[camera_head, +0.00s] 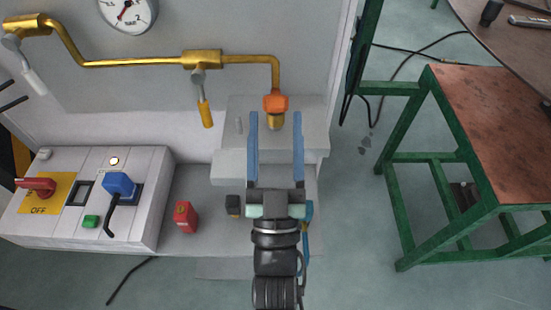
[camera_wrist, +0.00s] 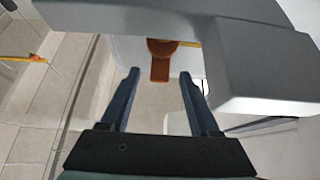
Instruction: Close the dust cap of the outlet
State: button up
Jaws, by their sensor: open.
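The outlet is the end of the brass pipe (camera_head: 277,74), which bends down at the right of the machine. An orange dust cap (camera_head: 276,102) is at this end, with a brass-coloured part below it. In the wrist view the orange cap (camera_wrist: 160,66) has a round upper part and a flat tab hanging down. My gripper (camera_head: 275,116) is open and empty, its two long blue fingers reaching toward the cap from the front. In the wrist view the cap appears between and beyond the fingertips (camera_wrist: 159,73). I cannot tell whether they touch it.
A valve with a yellow handle (camera_head: 206,113) hangs left of the outlet. A grey stepped block (camera_head: 312,140) is close beside my fingers. A control box (camera_head: 60,225) with a red switch and blue plug stands left. A green-framed table (camera_head: 490,110) stands right, with open floor between.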

jog(key=v, duration=1.2)
jog(key=shift+s, duration=0.25)
